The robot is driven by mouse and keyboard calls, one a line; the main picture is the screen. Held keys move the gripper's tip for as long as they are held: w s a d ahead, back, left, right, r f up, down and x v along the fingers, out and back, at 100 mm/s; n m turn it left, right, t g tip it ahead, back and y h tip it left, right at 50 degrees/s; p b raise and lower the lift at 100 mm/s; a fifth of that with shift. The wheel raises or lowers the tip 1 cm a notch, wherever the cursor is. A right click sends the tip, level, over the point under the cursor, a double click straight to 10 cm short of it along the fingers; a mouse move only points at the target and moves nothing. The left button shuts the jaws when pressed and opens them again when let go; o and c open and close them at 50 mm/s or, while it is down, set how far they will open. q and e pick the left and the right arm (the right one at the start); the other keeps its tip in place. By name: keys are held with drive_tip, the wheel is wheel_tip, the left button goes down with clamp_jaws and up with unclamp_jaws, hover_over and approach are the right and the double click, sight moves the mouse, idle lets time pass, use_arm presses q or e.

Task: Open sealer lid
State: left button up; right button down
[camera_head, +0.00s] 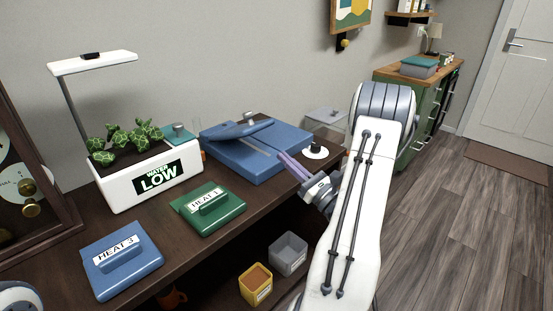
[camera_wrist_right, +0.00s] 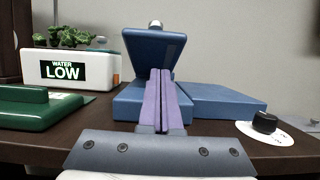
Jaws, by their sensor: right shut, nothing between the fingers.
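The blue sealer (camera_head: 262,151) sits on the dark cabinet top, with a flat base and a blue lid arm (camera_head: 240,129) across its back. The lid slopes and stands somewhat raised above the base at one end. In the right wrist view the lid (camera_wrist_right: 153,52) rises tilted above the base (camera_wrist_right: 222,101), with a round metal knob at its top. My right gripper (camera_head: 282,155) is at the sealer's front right side, its purple fingers pressed together and empty. The fingers (camera_wrist_right: 160,72) point toward the lid; I cannot tell if they touch it. My left gripper is out of view.
A black dial on a white disc (camera_head: 315,151) sits right of the sealer. A white planter (camera_head: 150,178), a green HEAT 1 block (camera_head: 208,208) and a blue HEAT 3 block (camera_head: 121,262) stand left. Yellow (camera_head: 256,285) and grey (camera_head: 288,254) bins are below the front edge.

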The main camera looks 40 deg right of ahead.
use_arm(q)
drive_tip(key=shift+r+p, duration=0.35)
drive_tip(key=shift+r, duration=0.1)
use_arm(e)
drive_tip(key=x, duration=0.8)
drive_tip(key=shift+w+a+r, duration=0.1)
drive_tip(key=shift+w+a, duration=0.05)
drive_tip(key=shift+w, duration=0.1)
